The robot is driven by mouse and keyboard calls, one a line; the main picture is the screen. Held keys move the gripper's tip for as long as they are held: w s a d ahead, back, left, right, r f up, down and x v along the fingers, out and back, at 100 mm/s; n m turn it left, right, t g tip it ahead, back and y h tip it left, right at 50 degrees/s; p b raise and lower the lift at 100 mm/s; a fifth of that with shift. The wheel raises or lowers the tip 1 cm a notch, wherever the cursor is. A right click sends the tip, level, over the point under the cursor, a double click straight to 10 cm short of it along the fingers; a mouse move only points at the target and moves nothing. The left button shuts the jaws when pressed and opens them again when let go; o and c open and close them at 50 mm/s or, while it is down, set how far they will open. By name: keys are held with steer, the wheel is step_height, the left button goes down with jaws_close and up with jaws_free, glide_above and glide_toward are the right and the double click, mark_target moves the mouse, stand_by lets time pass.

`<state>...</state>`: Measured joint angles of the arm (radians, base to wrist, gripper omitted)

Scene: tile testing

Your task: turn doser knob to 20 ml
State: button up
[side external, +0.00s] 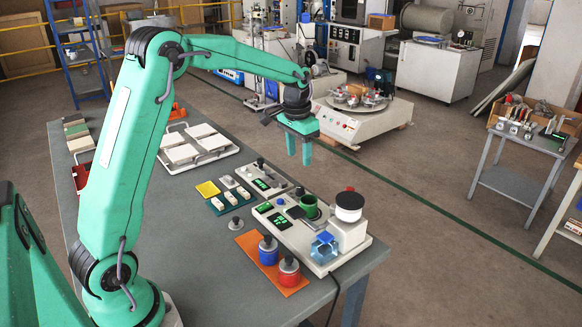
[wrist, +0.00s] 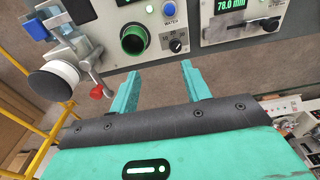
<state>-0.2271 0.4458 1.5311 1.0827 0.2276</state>
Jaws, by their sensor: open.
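I cannot tell which number the knob points to. My gripper (side external: 299,160) hangs above and behind the devices, fingers down, open and empty. In the wrist view its two fingertips (wrist: 161,68) are apart, just below the knob in the picture and not touching it.
A second device (side external: 262,180) with a slider and a lit display (wrist: 230,5) stands beside the doser. An orange mat (side external: 258,262) holds blue and red jars. A tile rack (side external: 196,145) stands farther left.

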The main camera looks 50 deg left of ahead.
steer(key=g, duration=0.1)
glide_above(300, 188)
step_height(300, 188, down, 6)
steer(key=shift+f, duration=0.25)
steer(key=shift+f, duration=0.1)
steer(key=shift+f, duration=3.8)
steer(key=shift+c, duration=0.2)
steer(key=c, duration=1)
